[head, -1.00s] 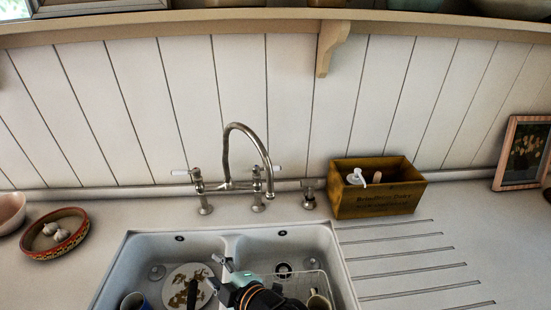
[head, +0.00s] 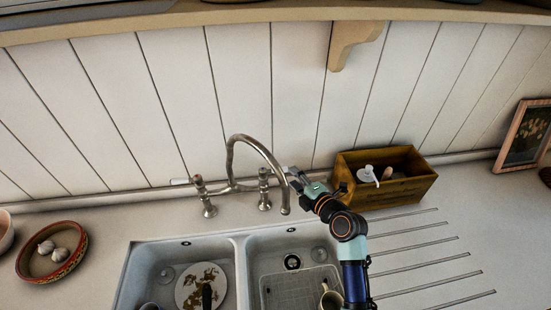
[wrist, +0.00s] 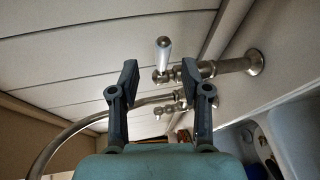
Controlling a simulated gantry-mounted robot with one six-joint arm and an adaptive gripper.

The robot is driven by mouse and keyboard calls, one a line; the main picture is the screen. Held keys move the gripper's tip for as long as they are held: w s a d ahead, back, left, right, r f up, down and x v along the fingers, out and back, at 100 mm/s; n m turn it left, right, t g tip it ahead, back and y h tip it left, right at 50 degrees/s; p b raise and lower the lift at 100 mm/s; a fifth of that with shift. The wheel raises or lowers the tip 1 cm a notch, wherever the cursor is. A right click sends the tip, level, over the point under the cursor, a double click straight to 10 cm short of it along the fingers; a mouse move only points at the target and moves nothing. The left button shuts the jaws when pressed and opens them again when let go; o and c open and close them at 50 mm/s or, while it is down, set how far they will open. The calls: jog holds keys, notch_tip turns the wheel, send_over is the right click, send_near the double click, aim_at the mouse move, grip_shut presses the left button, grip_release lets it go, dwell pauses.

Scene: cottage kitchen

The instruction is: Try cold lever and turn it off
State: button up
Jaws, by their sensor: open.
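The bridge tap (head: 245,160) stands behind the double sink, its spout arching over the divider. Its left lever (head: 180,181) has a white handle pointing left. The right lever is mostly hidden by my gripper in the head view. In the wrist view a white-handled lever (wrist: 164,54) stands up from the nearer valve, between the fingertips in the picture but beyond them. My gripper (head: 294,178) is open and empty, just right of the tap's right valve (head: 265,190); its two fingers also show in the wrist view (wrist: 159,72). No hot or cold mark is readable.
The sink (head: 240,240) holds a patterned plate (head: 200,284) and a mug (head: 330,298). A bowl of garlic (head: 72,255) sits left. Planked wall stands close behind.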

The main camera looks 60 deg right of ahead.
aim_at(286, 171)
jog(key=shift+s+f, duration=0.1)
jog(key=shift+f, duration=0.1)
jog(key=x, duration=0.7)
grip_shut()
